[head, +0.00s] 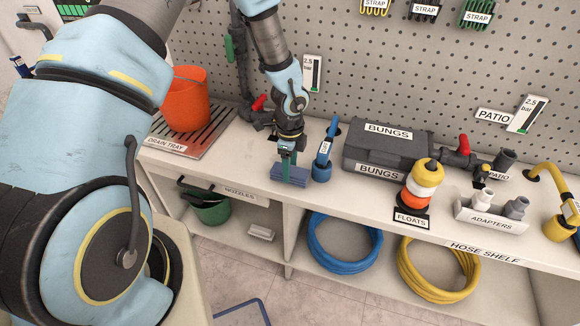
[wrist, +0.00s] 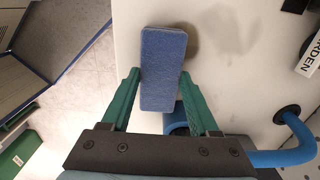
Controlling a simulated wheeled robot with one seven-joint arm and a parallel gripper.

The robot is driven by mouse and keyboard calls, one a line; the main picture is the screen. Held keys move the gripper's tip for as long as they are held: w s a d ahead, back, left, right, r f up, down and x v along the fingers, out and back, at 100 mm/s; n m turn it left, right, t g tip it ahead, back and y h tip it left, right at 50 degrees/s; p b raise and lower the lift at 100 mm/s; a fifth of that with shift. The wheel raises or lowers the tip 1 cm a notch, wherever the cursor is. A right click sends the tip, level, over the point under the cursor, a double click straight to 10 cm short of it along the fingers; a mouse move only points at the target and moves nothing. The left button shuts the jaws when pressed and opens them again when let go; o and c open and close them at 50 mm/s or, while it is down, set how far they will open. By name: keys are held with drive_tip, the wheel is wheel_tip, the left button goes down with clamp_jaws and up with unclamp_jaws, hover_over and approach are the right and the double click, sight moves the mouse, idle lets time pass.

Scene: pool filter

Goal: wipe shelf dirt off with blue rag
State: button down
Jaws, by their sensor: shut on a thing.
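My gripper (head: 287,160) is shut on the blue rag (head: 290,177), a folded block, near the front edge of the white shelf top. In the wrist view the rag (wrist: 162,60) sits between the two green fingers of my gripper (wrist: 160,74). The rag lies at the shelf edge there; I cannot tell whether it presses on the surface. A grey-brown dirt smudge (wrist: 232,30) marks the white shelf top (wrist: 245,85) just right of the rag. In the head view I cannot make out the dirt.
A blue pipe (head: 324,155) rises just right of my gripper and curves in the wrist view (wrist: 280,157). A grey bungs case (head: 385,147) stands farther right. An orange bucket (head: 186,100) stands on the drain tray (head: 215,125) at left. Red-handled valve pipework (head: 258,103) is behind.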

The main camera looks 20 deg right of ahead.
drive_tip(key=shift+w+d+f, duration=0.1)
drive_tip(key=shift+w+d, duration=0.5)
drive_tip(key=shift+w, duration=0.05)
drive_tip(key=shift+d+r+p, duration=0.1)
drive_tip(key=shift+r+p, duration=0.35)
drive_tip(key=shift+p, duration=0.1)
drive_tip(key=shift+r+p, duration=0.35)
drive_tip(key=shift+r, duration=0.1)
